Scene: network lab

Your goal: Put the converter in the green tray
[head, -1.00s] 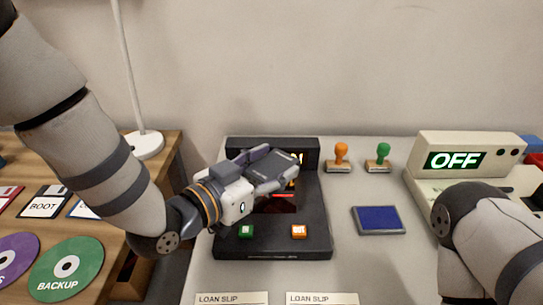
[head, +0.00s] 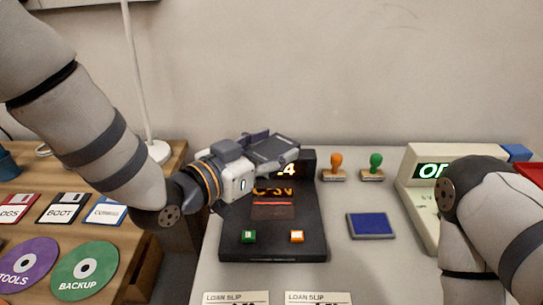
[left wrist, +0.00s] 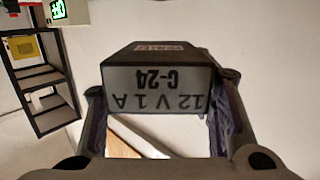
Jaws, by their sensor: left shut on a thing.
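My left gripper (head: 268,160) is shut on a dark box, the converter (head: 272,147), and holds it in the air above the black console. In the left wrist view the converter (left wrist: 160,88) sits between the two fingers; its pale end face reads "12 V 1 A" and "C-24" upside down. I cannot make out a green tray in any view. My right arm shows at the right, but its gripper is out of view.
The black console (head: 272,245) has a green and an orange button. Two stamps (head: 336,168), a blue pad (head: 371,226) and a pale display device (head: 430,152) stand to its right. Discs and floppies lie on the wooden desk (head: 115,215) at left.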

